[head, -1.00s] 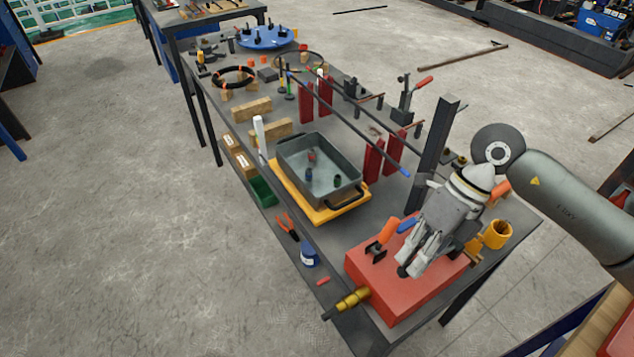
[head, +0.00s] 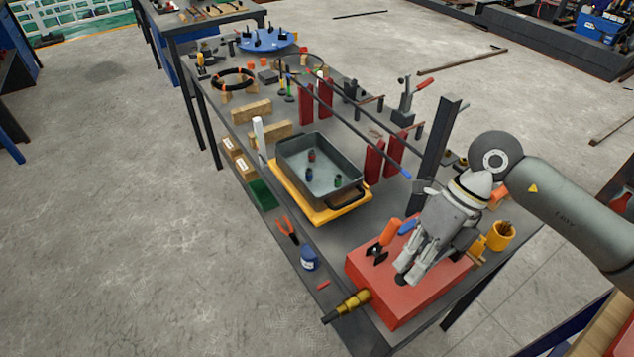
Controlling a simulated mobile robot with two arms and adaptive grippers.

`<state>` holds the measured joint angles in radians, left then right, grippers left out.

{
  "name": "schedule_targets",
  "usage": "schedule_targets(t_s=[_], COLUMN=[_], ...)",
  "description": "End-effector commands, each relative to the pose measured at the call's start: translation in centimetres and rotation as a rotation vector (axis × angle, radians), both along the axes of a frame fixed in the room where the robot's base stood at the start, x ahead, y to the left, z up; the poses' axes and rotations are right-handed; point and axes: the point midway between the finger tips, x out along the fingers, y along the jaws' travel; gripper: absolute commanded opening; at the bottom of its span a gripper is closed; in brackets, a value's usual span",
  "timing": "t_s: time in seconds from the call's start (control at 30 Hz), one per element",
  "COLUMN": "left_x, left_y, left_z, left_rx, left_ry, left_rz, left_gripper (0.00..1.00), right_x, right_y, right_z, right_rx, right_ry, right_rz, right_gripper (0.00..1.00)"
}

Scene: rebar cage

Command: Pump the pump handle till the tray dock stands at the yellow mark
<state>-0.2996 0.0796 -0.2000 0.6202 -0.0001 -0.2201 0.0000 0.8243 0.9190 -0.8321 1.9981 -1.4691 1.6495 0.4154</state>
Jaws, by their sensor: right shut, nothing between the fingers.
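The red pump body (head: 398,300) sits at the near end of the bench. My right gripper (head: 403,280) is shut and empty, pointing down low over its top; I cannot tell if it touches. A small orange-gripped lever (head: 391,232) stands left of the gripper, with a blue piece (head: 408,227) beside it. An orange end (head: 499,197) shows behind my wrist. I cannot tell which part is the pump handle, as my gripper hides much there. The yellow tray dock (head: 338,214) carries a grey tray (head: 345,190) with small cylinders. I cannot make out the yellow mark. My left gripper is out of view.
A dark upright post (head: 433,155) stands close behind my right gripper. A yellow cup (head: 500,236) is to its right, a brass fitting (head: 352,302) at the near left. Red stands (head: 373,160) and long bars are behind the tray. A blue bottle (head: 309,258) and pliers (head: 287,230) lie near the left edge.

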Motion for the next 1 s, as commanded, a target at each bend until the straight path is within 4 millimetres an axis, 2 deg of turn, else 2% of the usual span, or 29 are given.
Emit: schedule_targets(t_s=[0.2,0.5,0.8,1.0], left_x=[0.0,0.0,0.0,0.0], left_y=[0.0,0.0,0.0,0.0], left_z=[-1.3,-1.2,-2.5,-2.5], left_rx=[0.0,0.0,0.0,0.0], left_ry=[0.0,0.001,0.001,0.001], left_rz=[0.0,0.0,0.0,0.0], left_gripper=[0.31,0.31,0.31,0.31], right_x=[-0.2,-0.2,-0.3,-0.3], right_y=[0.2,0.2,0.4,0.4], right_z=[-1.4,-1.3,-2.7,-2.7], right_rx=[-0.003,-0.002,-0.003,-0.004], right_ry=[0.001,0.0,0.001,0.0], right_rz=[0.001,0.0,0.0,-0.001], right_gripper=[0.0,0.0,0.0,0.0])
